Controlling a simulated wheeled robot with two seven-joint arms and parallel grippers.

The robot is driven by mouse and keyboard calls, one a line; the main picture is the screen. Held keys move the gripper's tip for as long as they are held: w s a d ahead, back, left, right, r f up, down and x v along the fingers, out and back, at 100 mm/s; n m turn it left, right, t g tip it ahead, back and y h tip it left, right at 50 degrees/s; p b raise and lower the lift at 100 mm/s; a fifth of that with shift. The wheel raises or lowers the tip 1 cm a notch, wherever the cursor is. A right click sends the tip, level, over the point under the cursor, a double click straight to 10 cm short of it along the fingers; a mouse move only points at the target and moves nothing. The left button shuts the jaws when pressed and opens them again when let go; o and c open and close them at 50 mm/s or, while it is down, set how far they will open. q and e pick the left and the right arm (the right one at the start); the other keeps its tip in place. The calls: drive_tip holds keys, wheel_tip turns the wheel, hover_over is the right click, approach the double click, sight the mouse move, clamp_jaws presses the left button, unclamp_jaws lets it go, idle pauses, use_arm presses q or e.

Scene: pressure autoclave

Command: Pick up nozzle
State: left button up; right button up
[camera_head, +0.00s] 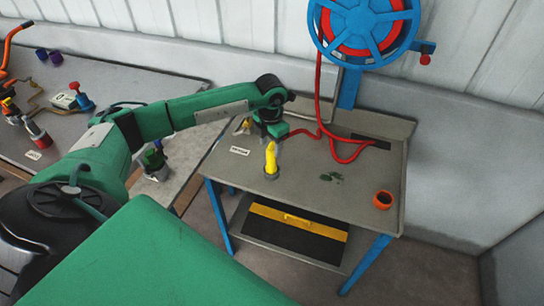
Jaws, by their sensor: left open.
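A yellow nozzle-like piece (271,158) with a dark grey base stands upright on the grey table (225,168), near its middle left. My left gripper (272,136) hangs from the green arm at the far side of the yellow piece, very close to it in the picture. The gripper is open, but its fingers are small and partly hidden, and I cannot tell whether they touch the piece. My right gripper is out of view.
A red hose (349,158) runs from the blue hose reel (364,24) onto the table. An orange ring-shaped cup (383,200) stands at the table's right. A small label (239,151) lies at the left. A yellow-and-black case (297,222) sits on the lower shelf.

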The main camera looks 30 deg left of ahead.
sight(272, 154)
use_arm(q)
drive_tip(key=shift+w+f+p, duration=0.1)
drive_tip(key=shift+f+p, duration=0.35)
drive_tip(key=shift+f, duration=0.1)
drive_tip(key=f, duration=0.1)
drive_tip(key=f+p, duration=0.1)
drive_tip(key=f, duration=0.1)
drive_tip(key=shift+w+f+p, duration=0.25)
drive_tip(key=shift+f+p, duration=0.05)
drive_tip(key=shift+f, duration=0.4)
drive_tip(key=shift+c, duration=0.4)
clamp_jaws()
